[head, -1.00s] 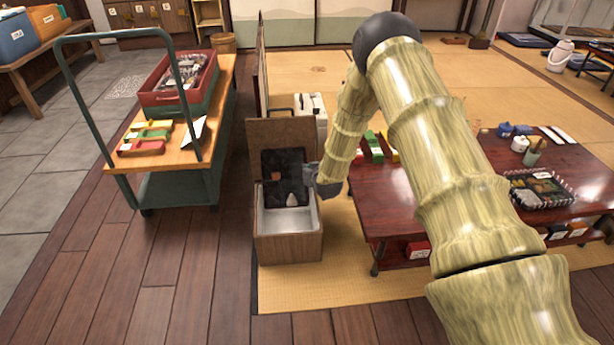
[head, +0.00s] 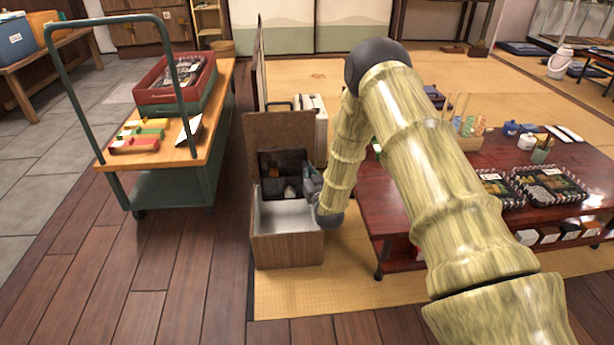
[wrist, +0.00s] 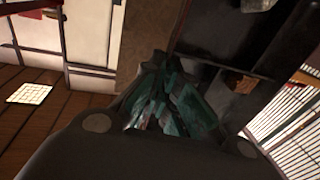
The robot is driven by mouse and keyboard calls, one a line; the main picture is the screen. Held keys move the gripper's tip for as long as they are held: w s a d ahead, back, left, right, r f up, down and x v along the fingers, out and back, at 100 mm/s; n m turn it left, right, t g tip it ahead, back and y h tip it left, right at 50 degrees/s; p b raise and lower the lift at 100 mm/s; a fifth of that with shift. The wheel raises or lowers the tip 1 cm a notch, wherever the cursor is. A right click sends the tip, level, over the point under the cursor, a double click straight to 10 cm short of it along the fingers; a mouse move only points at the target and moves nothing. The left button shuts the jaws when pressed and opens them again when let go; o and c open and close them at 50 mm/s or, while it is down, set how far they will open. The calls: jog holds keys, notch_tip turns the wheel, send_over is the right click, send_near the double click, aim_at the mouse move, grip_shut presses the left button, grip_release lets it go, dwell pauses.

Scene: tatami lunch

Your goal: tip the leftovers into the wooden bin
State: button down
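The wooden bin (head: 288,252) stands open on the tatami left of the low table, with a pale inside. A brown board (head: 280,130) rises behind its opening. My gripper (head: 309,186) is at the bin's right side, above its rim. It is shut on the edge of a black lunch tray (head: 272,160), which is steeply tilted over the back of the bin. A whitish leftover (head: 290,192) shows at the tray's lower part. In the wrist view, the dark tray (wrist: 215,45) holds a brown piece (wrist: 240,83) and a whitish piece (wrist: 258,4). The bin's floor is partly hidden.
The red low table (head: 400,205) with more lunch trays (head: 552,187) stands close at the right. A cart (head: 182,160) with stacked red and green trays stands at the left. Wooden floor (head: 180,285) is clear in front.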

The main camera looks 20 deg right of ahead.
jog(key=t+b, duration=0.2)
jog(key=b, duration=0.1)
jog(key=n+t+b, duration=0.1)
jog(key=t+b, duration=0.1)
jog(key=shift+s+a+f, duration=0.1)
jog(key=shift+s+f, duration=0.25)
jog(key=shift+f, duration=0.05)
jog(key=shift+r, duration=0.15)
dwell(0.9)
